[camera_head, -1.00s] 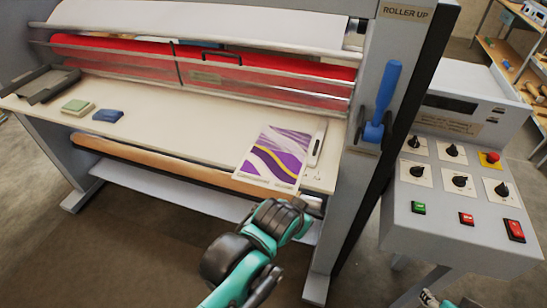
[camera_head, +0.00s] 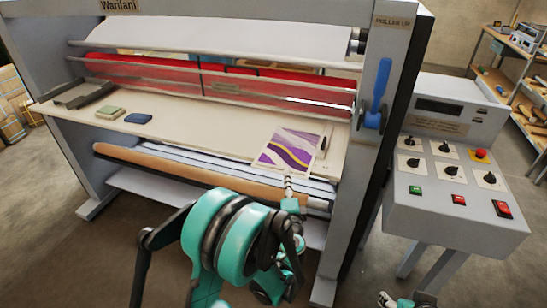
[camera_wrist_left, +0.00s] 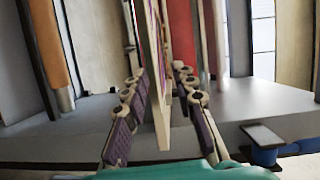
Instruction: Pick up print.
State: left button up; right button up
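The print (camera_head: 288,153), a sheet with purple, white and yellow waves, lies at the right end of the laminator's pale feed table (camera_head: 200,132). Its near edge reaches past the table's front edge. My left gripper (camera_head: 289,187) is at that near edge. In the left wrist view the print (camera_wrist_left: 160,85) stands edge-on between the two dark-padded fingers of the left gripper (camera_wrist_left: 162,90). The fingers are open, one on each side, with narrow gaps. Only a small part of my right arm's end (camera_head: 388,299) shows at the bottom edge; its finger state is unclear.
A green block (camera_head: 110,112), a blue block (camera_head: 138,118) and a dark tray (camera_head: 84,95) sit at the table's left. A blue lever (camera_head: 379,85) is on the right upright. The control panel (camera_head: 450,170) stands right. A brown roller (camera_head: 190,172) runs below the table.

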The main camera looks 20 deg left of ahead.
aim_at(286, 171)
pick_arm(q)
jog(key=shift+m, duration=0.3)
jog(key=x, duration=0.2)
jog(key=b+x, duration=0.1)
jog(key=x, duration=0.1)
jog(key=f+x, duration=0.1)
jog(key=x, duration=0.1)
jog(key=shift+w+a+b, duration=0.15)
jog(key=shift+a+b, duration=0.1)
jog(key=shift+b, duration=0.15)
jog(key=shift+w+a, duration=0.1)
jog(key=shift+w, duration=0.4)
jog(key=shift+r, duration=0.1)
grip_shut()
